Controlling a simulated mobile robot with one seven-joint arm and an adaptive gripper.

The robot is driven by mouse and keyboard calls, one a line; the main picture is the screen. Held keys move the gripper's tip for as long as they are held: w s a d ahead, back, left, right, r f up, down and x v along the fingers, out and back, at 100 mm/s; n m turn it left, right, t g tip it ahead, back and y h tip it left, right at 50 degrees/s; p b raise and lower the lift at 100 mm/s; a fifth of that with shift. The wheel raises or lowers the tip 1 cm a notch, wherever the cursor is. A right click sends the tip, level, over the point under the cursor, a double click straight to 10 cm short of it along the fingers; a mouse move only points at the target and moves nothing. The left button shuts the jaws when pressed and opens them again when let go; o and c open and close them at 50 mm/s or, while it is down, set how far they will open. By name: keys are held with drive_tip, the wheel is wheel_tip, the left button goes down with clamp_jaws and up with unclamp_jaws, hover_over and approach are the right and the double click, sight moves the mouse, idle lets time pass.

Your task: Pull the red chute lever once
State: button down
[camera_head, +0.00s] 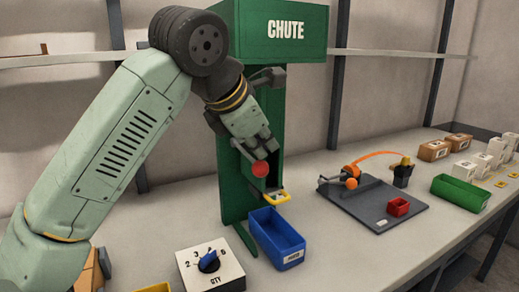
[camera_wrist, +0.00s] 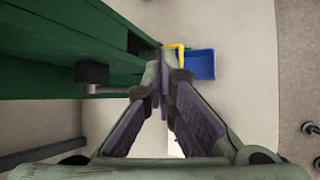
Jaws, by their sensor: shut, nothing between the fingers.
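The green chute (camera_head: 238,190), with a "CHUTE" sign on top, stands on the table. It fills the left of the wrist view (camera_wrist: 60,50). The red ball knob (camera_head: 260,169) of the lever shows at the chute's front, just below my fingertips in the head view. My gripper (camera_head: 262,148) points down in front of the chute with its fingers together and empty; the fingers also meet in the wrist view (camera_wrist: 166,62). The red knob does not show in the wrist view. I cannot tell whether the fingers touch it.
A yellow-edged outlet (camera_head: 271,196) sits below the knob, above a blue bin (camera_head: 277,238). A QTY dial box (camera_head: 210,268) stands in front.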

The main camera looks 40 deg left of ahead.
drive_tip(key=shift+f+b, duration=0.65)
drive_tip(key=shift+f, duration=0.15)
idle(0.6)
idle(0.5)
drive_tip(key=shift+w+a+r+p, duration=0.1)
drive_tip(key=shift+a+r+p, duration=0.05)
drive_tip(key=shift+r+p, duration=2.2)
drive_tip(key=shift+r, duration=0.25)
drive_tip(key=r+p, duration=0.2)
drive_tip(key=r, duration=0.1)
drive_tip(key=r+p, duration=0.1)
drive_tip(key=r, duration=0.1)
drive_tip(key=shift+a+p, duration=0.25)
drive_tip(key=shift+p, duration=0.1)
